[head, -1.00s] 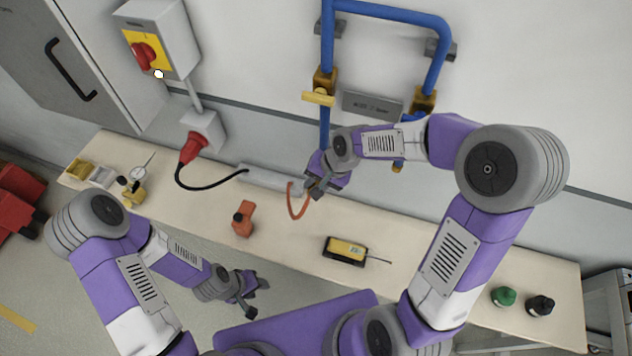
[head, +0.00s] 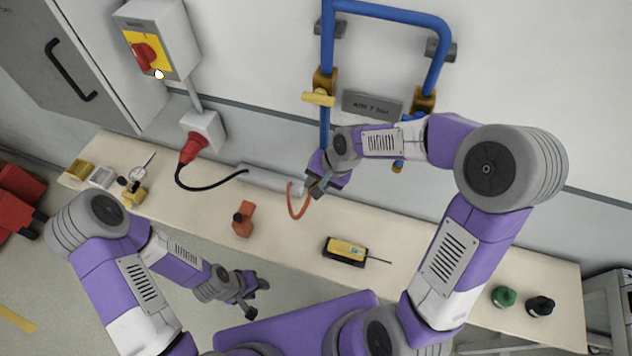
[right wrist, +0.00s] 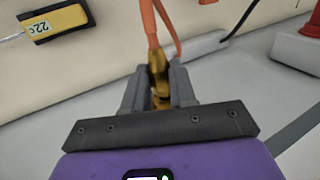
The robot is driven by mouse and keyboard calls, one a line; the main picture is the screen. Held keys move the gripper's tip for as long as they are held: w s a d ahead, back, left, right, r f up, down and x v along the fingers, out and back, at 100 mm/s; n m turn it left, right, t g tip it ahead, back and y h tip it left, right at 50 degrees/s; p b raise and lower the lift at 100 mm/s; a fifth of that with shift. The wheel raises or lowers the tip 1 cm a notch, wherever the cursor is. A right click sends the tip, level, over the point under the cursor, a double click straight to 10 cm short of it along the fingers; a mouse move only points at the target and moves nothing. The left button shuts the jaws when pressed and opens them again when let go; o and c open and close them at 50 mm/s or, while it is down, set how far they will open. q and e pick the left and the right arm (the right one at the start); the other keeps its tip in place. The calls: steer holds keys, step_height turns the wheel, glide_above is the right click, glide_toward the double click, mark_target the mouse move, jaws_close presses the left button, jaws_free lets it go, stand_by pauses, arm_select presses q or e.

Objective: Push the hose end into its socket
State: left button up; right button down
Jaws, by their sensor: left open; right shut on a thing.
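The orange hose (head: 293,207) loops from the bench up to my right gripper (head: 318,188). In the right wrist view my right gripper (right wrist: 160,92) is shut on the brass hose end (right wrist: 157,65), with the orange hose (right wrist: 150,22) running away from it. A blue pipe (head: 325,125) with a yellow-handled valve comes down the wall behind this gripper. Its lower end is hidden by my wrist, so I cannot tell whether a socket there touches the hose end. My left gripper (head: 254,297) is open and empty, low in front of the bench.
A switch box (head: 158,40) hangs on the wall.

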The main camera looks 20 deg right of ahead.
steer(key=shift+w+d, duration=0.2)
steer(key=shift+w, duration=0.1)
steer(key=c, duration=0.8)
jaws_free()
steer(key=shift+c, duration=0.2)
steer(key=shift+r, duration=0.1)
steer(key=v, duration=0.7)
steer(key=shift+p, duration=0.45)
steer(key=shift+s+d+r, duration=0.1)
steer(key=shift+s, duration=0.1)
